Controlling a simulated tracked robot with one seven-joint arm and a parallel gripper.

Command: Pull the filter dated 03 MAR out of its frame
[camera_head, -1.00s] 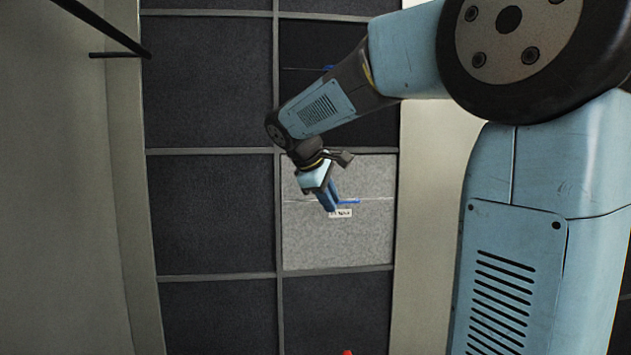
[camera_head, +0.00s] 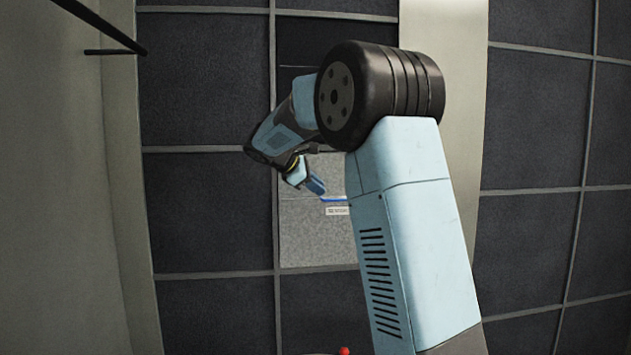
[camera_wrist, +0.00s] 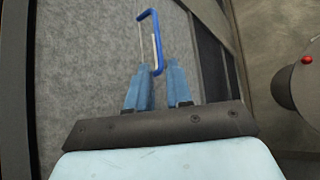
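A light grey filter (camera_head: 312,242) sits in a square of the metal frame (camera_head: 277,225) on the wall. It carries a small white label (camera_head: 337,211), whose date is too small to read surely, and a blue handle (camera_head: 336,200). My arm hides part of the filter. My gripper (camera_head: 320,190) is at the handle in the head view. In the wrist view, my gripper (camera_wrist: 158,66) is open, its two blue fingers apart.
Dark filters (camera_head: 208,210) fill the neighbouring squares. The square above the light filter looks recessed and darker. A pale wall (camera_head: 65,200) stands at left, with black bars (camera_head: 100,22) at upper left. A pale post (camera_head: 472,130) separates another dark filter bank (camera_head: 533,125) at right.

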